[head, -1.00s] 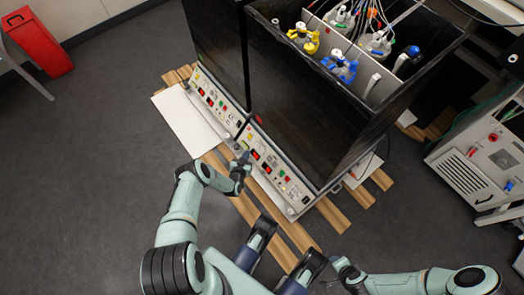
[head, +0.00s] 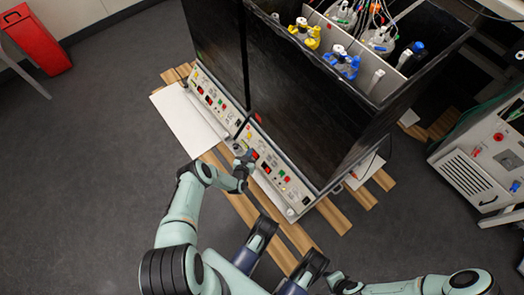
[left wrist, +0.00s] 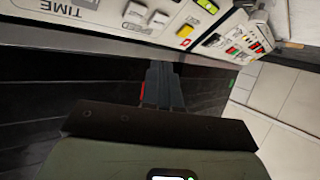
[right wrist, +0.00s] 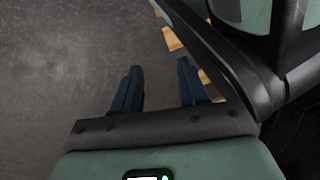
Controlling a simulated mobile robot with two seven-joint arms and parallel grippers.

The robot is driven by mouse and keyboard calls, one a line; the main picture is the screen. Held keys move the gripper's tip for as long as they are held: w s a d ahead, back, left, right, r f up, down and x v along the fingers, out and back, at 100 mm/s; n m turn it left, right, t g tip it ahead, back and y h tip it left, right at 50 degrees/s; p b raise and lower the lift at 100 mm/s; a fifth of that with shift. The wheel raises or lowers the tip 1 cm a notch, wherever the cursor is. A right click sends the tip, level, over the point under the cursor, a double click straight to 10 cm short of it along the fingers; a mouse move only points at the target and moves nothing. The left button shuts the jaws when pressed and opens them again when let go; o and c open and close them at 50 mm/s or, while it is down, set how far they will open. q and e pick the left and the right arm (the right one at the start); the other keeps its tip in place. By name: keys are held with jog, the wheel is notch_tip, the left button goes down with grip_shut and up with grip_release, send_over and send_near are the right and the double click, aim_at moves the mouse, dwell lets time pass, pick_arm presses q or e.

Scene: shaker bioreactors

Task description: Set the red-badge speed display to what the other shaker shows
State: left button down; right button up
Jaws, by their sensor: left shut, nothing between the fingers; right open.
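Two black shakers stand side by side. The right shaker (head: 300,115) has a small red badge (head: 258,118) low on its front, above its control panel (head: 291,188). The badge also shows in part in the left wrist view (left wrist: 142,93), beside the fingers. That panel has red-lit displays (head: 254,154), too small to read. The other shaker's panel (head: 216,99) also has red-lit displays (head: 208,100), unreadable. My left gripper (head: 246,153) is shut and empty at the left end of the red-badge panel; contact cannot be told. My right gripper (right wrist: 158,90) is open and empty over the floor.
Bottles with yellow and blue caps (head: 340,62) stand inside the right shaker. Wooden slats (head: 335,216) and a white sheet (head: 187,120) lie by the shakers. A grey cabinet (head: 480,155) stands at right, a red bin (head: 36,38) at far left. The floor at left is clear.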

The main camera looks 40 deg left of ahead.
aim_at(262, 150)
pick_arm(q)
jog(key=shift+w+d+f+b, duration=0.2)
jog(key=shift+w+f+b, duration=0.2)
jog(key=shift+w+f, duration=0.3)
jog(key=shift+w+d+f+b, duration=0.2)
jog(key=shift+w+f+b, duration=0.25)
jog(key=shift+w+f, duration=0.15)
jog(key=shift+w+d+f+b, duration=0.2)
jog(key=shift+w+f+b, duration=0.2)
jog(key=shift+w+f, duration=0.3)
pick_arm(e)
jog(key=s+f+g, duration=0.2)
jog(key=s+f, duration=0.1)
jog(key=s, duration=0.2)
jog(key=shift+s+d, duration=0.3)
jog(key=shift+d, duration=0.05)
pick_arm(q)
jog(key=shift+w, duration=0.1)
jog(key=shift+w+d+f, duration=0.1)
jog(key=shift+w+f, duration=0.1)
jog(key=shift+w+f, duration=0.25)
jog(key=shift+w, duration=0.05)
dwell(0.6)
dwell(0.4)
jog(key=shift+s+r+p, duration=0.55)
jog(key=shift+s+p, duration=0.05)
jog(key=shift+p, duration=0.4)
pick_arm(e)
jog(key=shift+s+r, duration=0.15)
jog(key=shift+r, duration=0.6)
